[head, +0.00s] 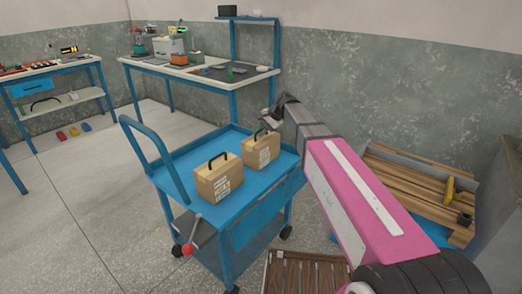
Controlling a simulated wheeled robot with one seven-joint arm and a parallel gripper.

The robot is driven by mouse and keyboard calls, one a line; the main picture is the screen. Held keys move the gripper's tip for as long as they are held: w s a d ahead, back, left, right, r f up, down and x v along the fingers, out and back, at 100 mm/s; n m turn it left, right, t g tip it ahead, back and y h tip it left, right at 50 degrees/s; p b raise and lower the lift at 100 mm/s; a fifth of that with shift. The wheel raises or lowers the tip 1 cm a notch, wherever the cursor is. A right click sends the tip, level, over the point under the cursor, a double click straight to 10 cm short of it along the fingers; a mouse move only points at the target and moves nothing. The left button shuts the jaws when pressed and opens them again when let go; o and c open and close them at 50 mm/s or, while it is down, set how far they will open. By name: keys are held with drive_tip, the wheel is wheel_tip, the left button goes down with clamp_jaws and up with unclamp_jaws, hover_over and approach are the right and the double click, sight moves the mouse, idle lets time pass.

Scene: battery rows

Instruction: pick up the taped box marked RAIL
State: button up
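Two brown cardboard boxes with black top handles stand on the blue cart's top tray (190,160). The nearer box (205,190) has white labels on its side. The farther box (265,155) stands behind it to the right and also has a label. The print is too small to read, so I cannot tell which is marked RAIL. My gripper (268,122) is just above the farther box, close to its handle. I cannot tell whether the fingers touch the handle or are open.
The cart has a raised blue push handle (147,140) at the left and a red-knobbed lever (188,249) in front. Wooden planks (405,185) lie at the right. Blue-legged workbenches (175,67) stand at the back. The floor left of the cart is clear.

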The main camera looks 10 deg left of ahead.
clamp_jaws()
drive_tip(key=shift+r, duration=0.1)
idle(1.2)
